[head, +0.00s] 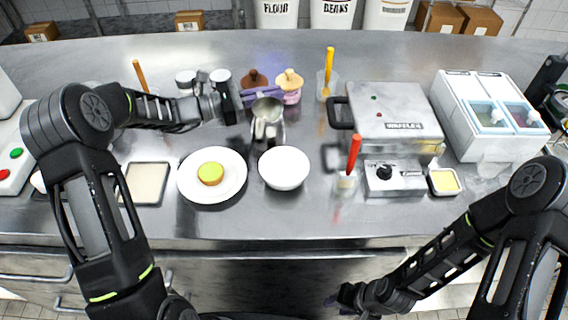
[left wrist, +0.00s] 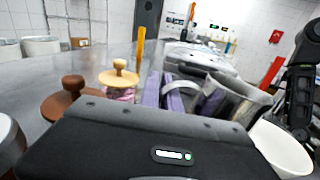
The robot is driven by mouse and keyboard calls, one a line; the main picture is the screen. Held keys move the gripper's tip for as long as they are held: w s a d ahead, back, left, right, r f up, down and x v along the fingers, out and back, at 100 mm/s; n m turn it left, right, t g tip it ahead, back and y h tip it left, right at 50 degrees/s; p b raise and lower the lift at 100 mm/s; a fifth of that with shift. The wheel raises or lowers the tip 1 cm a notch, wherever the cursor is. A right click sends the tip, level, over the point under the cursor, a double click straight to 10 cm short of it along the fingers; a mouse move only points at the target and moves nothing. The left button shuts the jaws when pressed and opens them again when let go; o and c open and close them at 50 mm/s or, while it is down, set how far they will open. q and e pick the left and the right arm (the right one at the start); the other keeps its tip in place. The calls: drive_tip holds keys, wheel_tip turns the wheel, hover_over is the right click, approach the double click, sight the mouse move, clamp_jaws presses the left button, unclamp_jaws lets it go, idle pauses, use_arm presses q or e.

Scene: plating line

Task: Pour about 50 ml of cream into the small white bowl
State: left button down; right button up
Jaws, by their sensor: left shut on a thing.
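The small white bowl (head: 284,168) stands on the steel counter to the right of a white plate. It also shows at the right edge of the left wrist view (left wrist: 282,150). My left gripper (head: 258,95) has its purple fingers shut on a metal pitcher (head: 267,108), whose handle side faces the fingers in the left wrist view (left wrist: 232,102). The pitcher is behind the bowl, slightly left of it, and apart from it. I see no stream, and its contents are not clear. My right gripper (head: 338,303) is low in front of the counter; its jaw opening cannot be made out.
The plate (head: 190,188) holds a yellow-topped round item. Wooden-knobbed items (head: 289,80) stand close behind the pitcher. A waffle maker (head: 390,115) and a red-handled tool (head: 353,155) stand right of the bowl. The counter in front of the bowl is clear.

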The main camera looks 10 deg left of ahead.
use_arm(q)
wheel_tip(320, 180, up, 9)
drive_tip(key=m+b, duration=0.2)
drive_tip(key=m, duration=0.4)
hover_over(282, 105)
drive_tip(key=w+a, duration=0.1)
drive_tip(key=w, duration=0.1)
drive_tip(key=shift+a, duration=0.15)
drive_tip(key=m+b, duration=0.1)
drive_tip(key=b, duration=0.1)
drive_tip(key=s+d+m+b, duration=0.1)
drive_tip(key=b, duration=0.1)
drive_tip(key=shift+s+f+m, duration=0.1)
drive_tip(key=shift+f+m, duration=0.2)
drive_tip(key=shift+f, duration=0.1)
drive_tip(key=shift+s+r+m, duration=0.2)
drive_tip(key=shift+m, duration=0.1)
drive_tip(key=shift+s+d+r+m+y+b, duration=0.15)
drive_tip(key=shift+m+y+b, duration=0.15)
drive_tip(key=shift+b, duration=0.2)
drive_tip(key=shift+s+d+f+m+b, duration=0.1)
drive_tip(key=shift+s+f+m+b, duration=0.15)
drive_tip(key=shift+b, duration=0.2)
drive_tip(key=shift+s+d+r+m+b, duration=0.15)
drive_tip(key=shift+d+m+b, duration=0.05)
drive_tip(key=shift+m+b, duration=0.2)
drive_tip(key=shift+s+d+r+m, duration=0.2)
drive_tip(key=shift+s+r+m, duration=0.15)
drive_tip(key=shift+m, duration=0.1)
